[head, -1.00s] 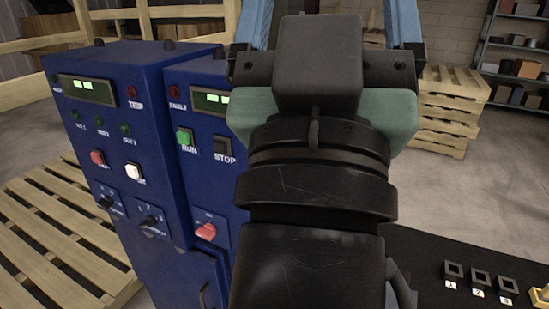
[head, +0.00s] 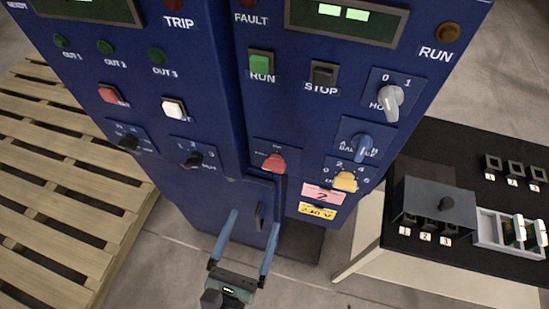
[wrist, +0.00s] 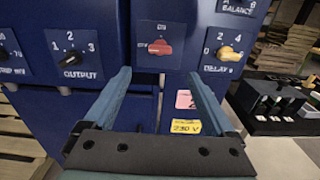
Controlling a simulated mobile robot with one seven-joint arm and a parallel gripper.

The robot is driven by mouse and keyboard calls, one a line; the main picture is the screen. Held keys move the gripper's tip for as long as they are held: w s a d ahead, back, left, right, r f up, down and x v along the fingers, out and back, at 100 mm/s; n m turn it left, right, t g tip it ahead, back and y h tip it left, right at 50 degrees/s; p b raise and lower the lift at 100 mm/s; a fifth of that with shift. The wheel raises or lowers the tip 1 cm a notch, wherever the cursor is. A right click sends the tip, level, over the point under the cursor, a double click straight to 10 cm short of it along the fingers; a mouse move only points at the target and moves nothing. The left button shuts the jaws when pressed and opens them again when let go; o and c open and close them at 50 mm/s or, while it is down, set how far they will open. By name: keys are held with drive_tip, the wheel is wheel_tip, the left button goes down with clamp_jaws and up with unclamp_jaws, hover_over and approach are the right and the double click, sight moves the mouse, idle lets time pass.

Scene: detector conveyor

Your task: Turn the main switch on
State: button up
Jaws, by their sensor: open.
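The red rotary switch (head: 274,163), which I take as the main switch, sits low on the right blue cabinet (head: 232,120). In the wrist view the red switch (wrist: 160,47) shows at top centre, its handle lying roughly sideways, with small lettering above that looks like "ON". My gripper (head: 252,220) is open and empty, its two blue fingers below and in front of the switch in the head view. In the wrist view my gripper (wrist: 158,75) has its fingers spread to either side of the switch, with no contact visible.
A yellow knob (head: 345,181), a blue knob (head: 362,142) and a grey knob (head: 389,96) are to the right of the switch. Black knobs (head: 193,160) are left. A black table (head: 450,160) with components stands right; a wooden pallet (head: 70,180) lies left.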

sight(272, 171)
drive_tip(key=p+x, duration=0.2)
drive_tip(key=x, duration=1)
drive_tip(key=shift+w+d, duration=0.15)
drive_tip(key=shift+w, duration=0.15)
drive_tip(key=shift+c, duration=0.3)
drive_tip(key=c, duration=1.3)
drive_tip(key=shift+f, duration=0.1)
